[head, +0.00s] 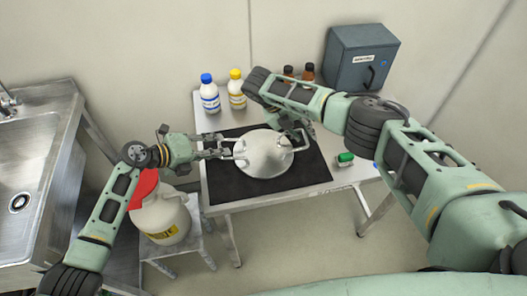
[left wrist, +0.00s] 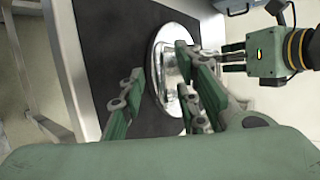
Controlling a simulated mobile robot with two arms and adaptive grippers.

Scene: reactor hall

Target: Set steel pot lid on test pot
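A round, shiny steel shape (head: 262,160) sits over the black mat in the head view, with a loop handle showing on each side. It looks like the steel pot lid over the test pot, but I cannot tell if the lid rests or is held above. It also shows in the left wrist view (left wrist: 160,75), partly behind a finger. My left gripper (head: 222,147) is open, its fingers pointing at the left handle. My right gripper (head: 291,139) is at the right side of the steel shape. Its grip is too small and covered to read.
The black mat (head: 225,187) lies on a metal table. Blue-capped (head: 209,97) and yellow-capped bottles (head: 236,92), brown bottles (head: 308,73) and a grey box (head: 358,60) stand behind. A green-topped item (head: 345,158) is at right. A white jug (head: 163,215) and sink (head: 22,160) are left.

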